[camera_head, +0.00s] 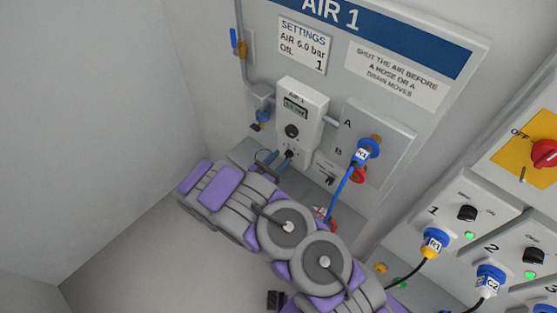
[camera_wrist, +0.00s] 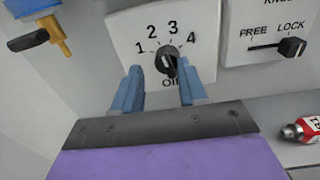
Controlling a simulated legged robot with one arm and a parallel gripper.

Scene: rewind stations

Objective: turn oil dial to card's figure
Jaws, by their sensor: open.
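The settings card (camera_head: 303,45) reads AIR 6.0 bar and OIL 1. The black oil dial (camera_wrist: 168,60) is on a pale plate (camera_wrist: 205,22) marked 1 to 4, with its label partly hidden below; which figure it points to is not clear to me. In the head view the oil dial (camera_head: 289,153) sits low on the AIR 1 unit. My gripper (camera_wrist: 160,82) is open. Its two blue fingers stand either side of the dial's lower part, with nothing visibly held. My gripper also shows in the head view (camera_head: 276,158), close below the unit.
A FREE/LOCK lever (camera_wrist: 291,47) is right of the dial, its knob under LOCK. A red and white item (camera_wrist: 305,130) lies at lower right. A brass fitting with a dark handle (camera_wrist: 40,38) is at upper left. A blue hose connector (camera_head: 367,150) is on the panel.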

